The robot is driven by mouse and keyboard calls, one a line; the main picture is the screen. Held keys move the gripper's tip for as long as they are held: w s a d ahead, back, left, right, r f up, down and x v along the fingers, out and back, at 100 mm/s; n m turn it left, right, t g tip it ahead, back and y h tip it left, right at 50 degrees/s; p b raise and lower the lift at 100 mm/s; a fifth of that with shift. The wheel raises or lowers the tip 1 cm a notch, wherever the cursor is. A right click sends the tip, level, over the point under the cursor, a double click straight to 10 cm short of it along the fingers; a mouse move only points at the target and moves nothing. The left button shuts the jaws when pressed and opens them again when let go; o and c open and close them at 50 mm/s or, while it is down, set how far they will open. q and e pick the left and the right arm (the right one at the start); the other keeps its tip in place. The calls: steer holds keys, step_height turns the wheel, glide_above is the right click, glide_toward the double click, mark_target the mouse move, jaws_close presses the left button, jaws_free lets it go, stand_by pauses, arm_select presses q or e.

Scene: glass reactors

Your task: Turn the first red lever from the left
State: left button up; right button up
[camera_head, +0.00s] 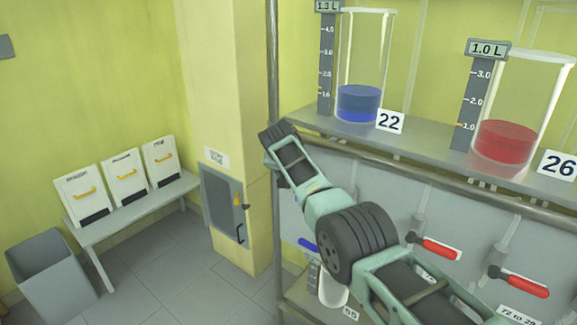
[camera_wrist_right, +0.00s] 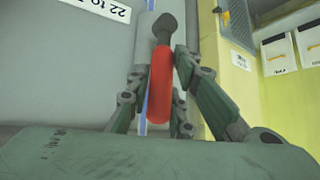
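In the right wrist view a red lever (camera_wrist_right: 160,85) hangs from a dark pivot at its top. The fingers of my right gripper (camera_wrist_right: 162,80) stand on both sides of it and lean inward. I cannot tell whether they touch it. In the head view my right arm crosses the middle and hides its gripper and the lever between its fingers. Two more red levers show to the right of the arm: one nearer (camera_head: 440,248) and one farther right (camera_head: 520,281). My left gripper is not in view.
A shelf above the lever panel holds a blue-filled glass cylinder (camera_head: 359,103) and a red-filled one (camera_head: 507,141). A grey post (camera_head: 273,70) stands by the shelf's left end. A bench (camera_head: 140,212) with white canisters and a grey bin (camera_head: 52,275) are at left.

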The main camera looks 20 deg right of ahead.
steer(key=o, duration=0.4)
steer(key=shift+s+a+r, duration=0.1)
steer(key=shift+r, duration=0.1)
steer(key=v, duration=1.1)
steer(key=shift+s, duration=0.3)
stand_by(0.9)
